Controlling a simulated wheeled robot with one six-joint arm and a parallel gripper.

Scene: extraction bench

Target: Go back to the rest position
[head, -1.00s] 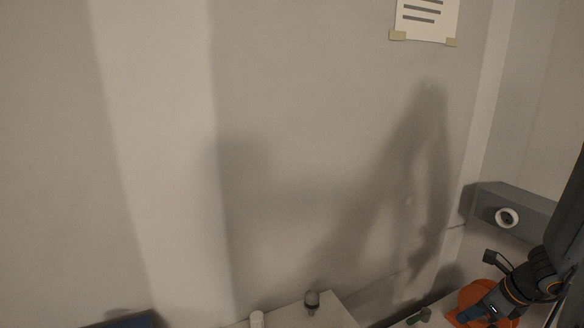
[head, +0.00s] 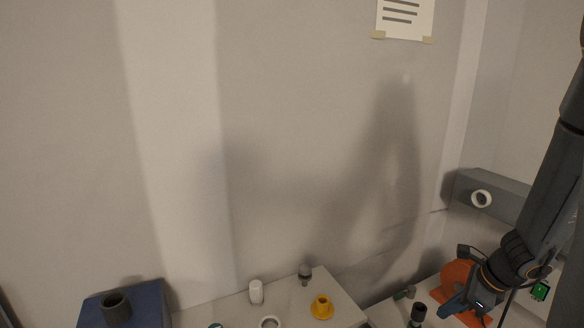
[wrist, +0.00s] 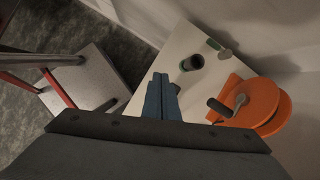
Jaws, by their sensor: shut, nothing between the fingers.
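My gripper (head: 450,307) is at the lower right of the head view, in front of the orange reel (head: 462,279). In the wrist view, the two blue fingers of my gripper (wrist: 161,86) lie together with nothing between them. They point out over a white bench top (wrist: 180,40), with the orange reel (wrist: 262,108) and its dark handle to their right. How high the fingers are above the bench is hard to tell.
A dark cup (wrist: 194,62) stands beyond the fingers. A grey platform (wrist: 92,80) with red rails is at left. In the head view, a blue block (head: 150,300), a white bottle (head: 256,292) and a yellow flanged piece (head: 322,307) stand away from my arm. A grey wall beam (head: 510,193) is behind it.

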